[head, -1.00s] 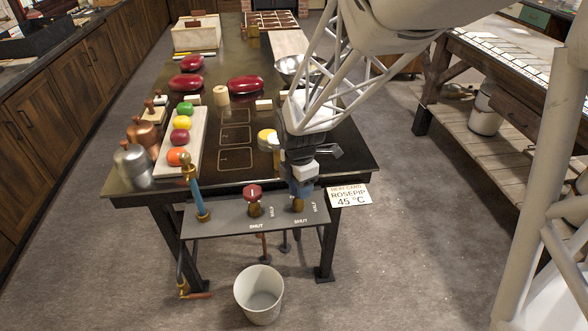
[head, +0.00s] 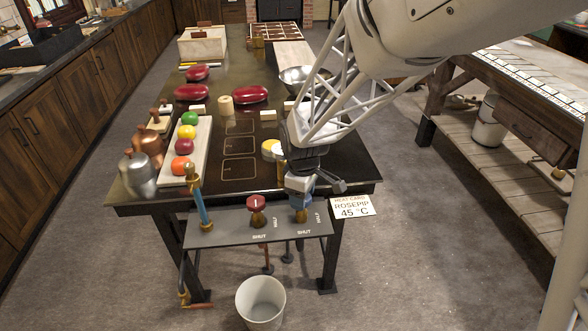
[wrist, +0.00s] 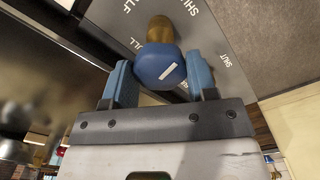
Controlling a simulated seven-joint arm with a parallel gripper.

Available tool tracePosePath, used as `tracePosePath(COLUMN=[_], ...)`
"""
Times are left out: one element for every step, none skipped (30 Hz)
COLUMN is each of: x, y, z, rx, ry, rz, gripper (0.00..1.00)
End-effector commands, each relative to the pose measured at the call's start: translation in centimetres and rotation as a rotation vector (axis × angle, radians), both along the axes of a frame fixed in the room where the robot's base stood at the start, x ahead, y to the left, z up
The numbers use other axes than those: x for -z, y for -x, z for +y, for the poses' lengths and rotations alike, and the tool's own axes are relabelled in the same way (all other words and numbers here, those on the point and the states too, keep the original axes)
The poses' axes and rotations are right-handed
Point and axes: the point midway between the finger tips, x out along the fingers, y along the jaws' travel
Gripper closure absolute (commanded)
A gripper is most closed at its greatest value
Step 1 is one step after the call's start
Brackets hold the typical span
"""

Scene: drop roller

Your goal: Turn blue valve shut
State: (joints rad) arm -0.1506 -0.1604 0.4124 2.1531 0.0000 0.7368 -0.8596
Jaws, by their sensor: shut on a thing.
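The blue valve knob (wrist: 158,66) shows in the wrist view on its brass stem, with a white line on its face running diagonally. My gripper (wrist: 160,76) has its blue fingers on either side of the knob and is shut on it. In the head view my gripper (head: 301,203) points down at the right part of the grey valve panel (head: 228,232). There it hides most of the blue knob; the brass base (head: 301,216) shows below. SHUT and HALF labels are printed on the panel. I cannot tell which label the white line points to.
A red valve (head: 257,204) stands left of my gripper, and a blue pipe with brass fittings (head: 200,205) stands at the panel's left end. A white bucket (head: 261,301) is on the floor below. A sign reading ROSEPIP 45 °C (head: 352,207) is close on the right.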

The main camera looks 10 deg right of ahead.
Motion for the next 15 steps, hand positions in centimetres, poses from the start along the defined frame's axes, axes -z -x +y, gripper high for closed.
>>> tracePosePath(x=[-0.03, -0.04, -0.05, -0.06, -0.06, -0.06, -0.06, -0.06, -0.06, -0.06, -0.06, -0.05, -0.05, -0.06, -0.06], y=[0.0, -0.01, -0.01, -0.02, -0.02, -0.02, -0.02, -0.02, -0.02, -0.02, -0.02, -0.02, -0.02, -0.02, -0.02], z=[0.0, -0.01, -0.01, -0.01, 0.0, 0.0, 0.0, 0.0, 0.0, 0.0, 0.0, 0.0, 0.0, 0.0, 0.0], rx=[0.034, 0.056, 0.084, 0.102, 0.121, 0.143, 0.158, 0.171, 0.187, 0.197, 0.207, 0.217, 0.223, 0.228, 0.234], ry=[0.0, 0.001, 0.0, 0.0, 0.0, 0.0, 0.0, 0.0, 0.0, 0.0, 0.0, 0.0, 0.0, 0.0, 0.0], rz=[0.0, -0.001, -0.001, -0.001, -0.001, -0.001, -0.001, -0.001, -0.001, -0.001, -0.001, -0.001, -0.001, -0.001, -0.001], gripper=[0.71, 0.71, 0.71, 0.71, 0.71, 0.71, 0.71, 0.71, 0.71, 0.71, 0.71, 0.71, 0.71, 0.71, 0.71])
